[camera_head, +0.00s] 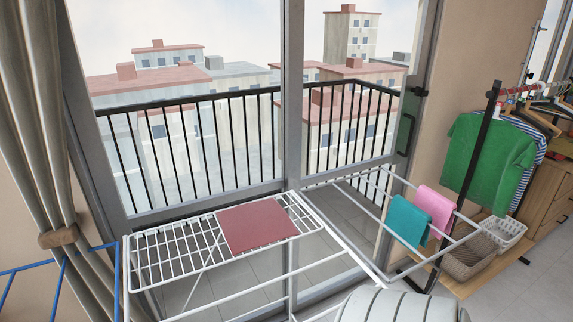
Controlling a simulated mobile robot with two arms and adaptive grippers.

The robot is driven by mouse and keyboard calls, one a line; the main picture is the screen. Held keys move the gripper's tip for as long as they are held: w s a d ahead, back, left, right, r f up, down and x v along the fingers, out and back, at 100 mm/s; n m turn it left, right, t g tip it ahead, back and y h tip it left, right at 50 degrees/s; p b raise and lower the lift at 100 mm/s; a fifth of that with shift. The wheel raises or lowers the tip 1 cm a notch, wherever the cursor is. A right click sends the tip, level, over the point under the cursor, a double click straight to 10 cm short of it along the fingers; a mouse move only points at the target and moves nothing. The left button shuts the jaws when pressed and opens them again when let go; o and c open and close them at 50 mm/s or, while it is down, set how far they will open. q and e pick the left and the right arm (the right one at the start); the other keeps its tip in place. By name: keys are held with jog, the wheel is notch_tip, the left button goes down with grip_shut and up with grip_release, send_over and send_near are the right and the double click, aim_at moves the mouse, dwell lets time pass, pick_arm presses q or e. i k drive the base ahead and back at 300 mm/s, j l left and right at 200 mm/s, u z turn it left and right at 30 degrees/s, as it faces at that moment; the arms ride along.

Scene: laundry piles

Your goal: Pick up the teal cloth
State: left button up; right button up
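The teal cloth (408,222) hangs folded over a bar of the white drying rack's right wing, in the head view right of centre. A pink cloth (436,208) hangs just to its right, close beside it. The teal cloth looks free of any gripper. Neither of my grippers shows in the head view.
A dark red cloth (257,228) lies flat on the white drying rack (170,262). A clothes rail with a green shirt (487,160) stands at the right, with baskets (468,254) below it. A blue frame (62,268) is at left. Glass doors stand behind the rack.

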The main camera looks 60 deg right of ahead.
aim_at(406, 220)
jog(key=z, duration=2.8)
